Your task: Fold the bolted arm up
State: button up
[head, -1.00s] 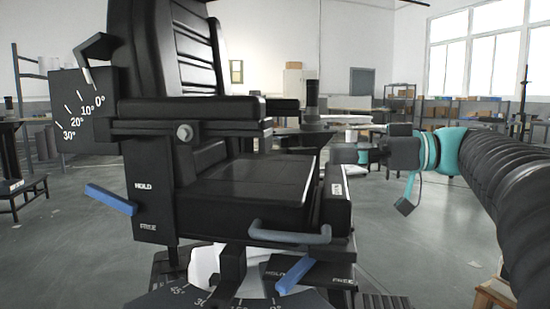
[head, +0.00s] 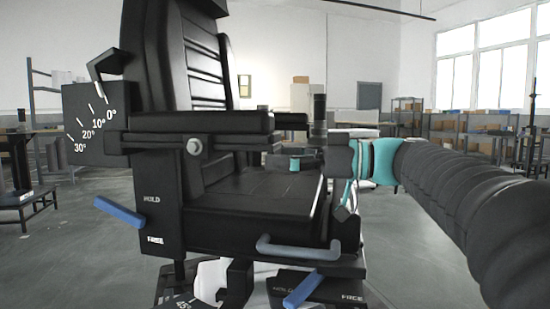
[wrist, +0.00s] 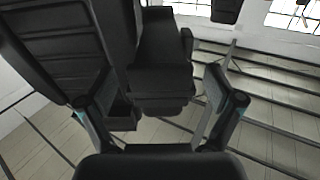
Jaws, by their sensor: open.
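The bolted arm is the near armrest (head: 205,123) of a black chair, with a round bolt (head: 194,146) on its side bracket. It lies level, along the near side of the seat. A second armrest (head: 292,120) shows on the far side. My gripper (head: 278,162) is right of the near armrest's front end, over the front of the seat and apart from it. In the wrist view my gripper (wrist: 160,92) is open, with a black padded part (wrist: 162,55) of the chair beyond and between its fingers. I cannot tell which armrest that is.
The backrest (head: 172,55) rises behind the armrest, beside a black angle plate (head: 95,122). Blue levers (head: 120,211) and (head: 303,290) and a grey handle (head: 298,250) stick out from the chair. Shelves (head: 465,130) stand far back right. Open floor lies right of the chair.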

jog(key=shift+w+a, duration=0.15)
jog(key=shift+a, duration=0.4)
